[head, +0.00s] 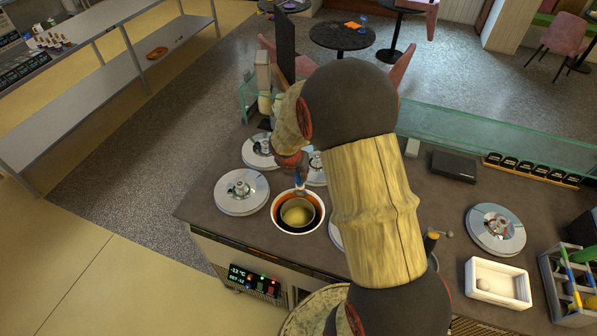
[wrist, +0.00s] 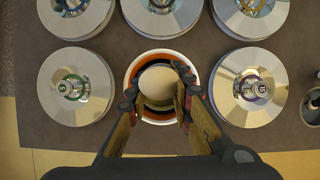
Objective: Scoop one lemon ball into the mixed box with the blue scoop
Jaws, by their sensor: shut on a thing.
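My gripper (head: 297,170) is over an open well (head: 273,212) with a white rim and orange inner wall. In the wrist view its fingers (wrist: 158,98) reach over the same well (wrist: 134,72). A blue piece, seemingly the blue scoop's handle (head: 299,184), shows just below the fingers; the rest of the scoop is hard to make out. A pale yellow round surface (head: 297,213), seemingly lemon gelato, shows inside a dark ring in the well. A white box (head: 483,290), possibly the mixed box, stands at the right with one pale ball (head: 494,283) inside.
Silver lidded wells (head: 241,191) surround the open well. A loose-looking lid (head: 495,229) lies at the right behind the box. A rack (head: 556,290) with coloured handles stands at the far right. A glass screen (head: 500,140) runs along the back. My arm hides the counter's middle.

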